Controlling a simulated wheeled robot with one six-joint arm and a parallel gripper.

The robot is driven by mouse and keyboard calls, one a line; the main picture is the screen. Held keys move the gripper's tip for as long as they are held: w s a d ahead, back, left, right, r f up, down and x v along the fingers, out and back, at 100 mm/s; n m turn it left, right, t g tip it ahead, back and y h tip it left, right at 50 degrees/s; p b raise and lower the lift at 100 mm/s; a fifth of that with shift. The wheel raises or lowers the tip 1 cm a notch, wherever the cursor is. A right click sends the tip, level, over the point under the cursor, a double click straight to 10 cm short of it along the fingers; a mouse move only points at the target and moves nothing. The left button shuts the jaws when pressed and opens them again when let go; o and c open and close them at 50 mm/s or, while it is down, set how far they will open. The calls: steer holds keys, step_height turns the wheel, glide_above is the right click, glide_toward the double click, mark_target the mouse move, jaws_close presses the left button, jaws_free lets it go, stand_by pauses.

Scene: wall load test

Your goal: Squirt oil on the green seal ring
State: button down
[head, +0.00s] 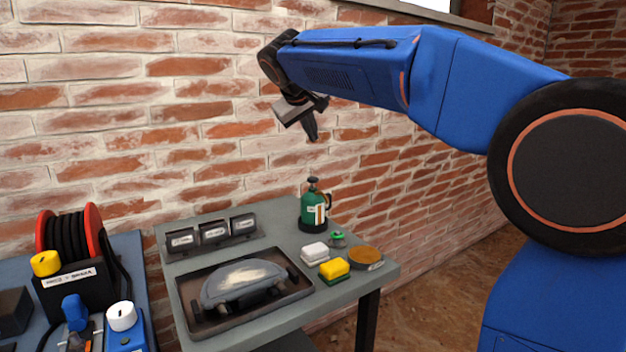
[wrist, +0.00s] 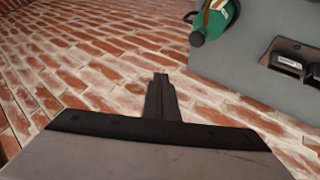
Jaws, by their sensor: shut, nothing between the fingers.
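A green oil can (head: 314,208) with a dark top, a handle and a label stands upright at the back right of the grey table. It also shows in the wrist view (wrist: 217,20), at the top. A small green ring-like item (head: 337,236), likely the seal ring, lies in front of the can; it is too small to make out well. My gripper (head: 311,134) is above and behind the table, close to the brick wall, higher than the can and apart from it. In the wrist view its fingers (wrist: 160,80) are together and empty.
The grey table (head: 222,336) holds a tray (head: 205,328) with a rounded grey part, several small bins (head: 213,233), a white block (head: 315,252), a yellow-green sponge (head: 334,269) and a round amber dish (head: 364,256). A blue bench with a red reel (head: 92,230) stands at left.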

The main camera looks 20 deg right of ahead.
mark_target(312, 180)
steer(key=shift+f, duration=0.15)
steer(key=shift+f, duration=4.35)
steer(key=shift+f, duration=0.35)
steer(key=shift+f, duration=1)
steer(key=shift+r, duration=0.1)
stand_by(0.5)
steer(key=shift+r, duration=1.3)
steer(key=shift+r, duration=2.55)
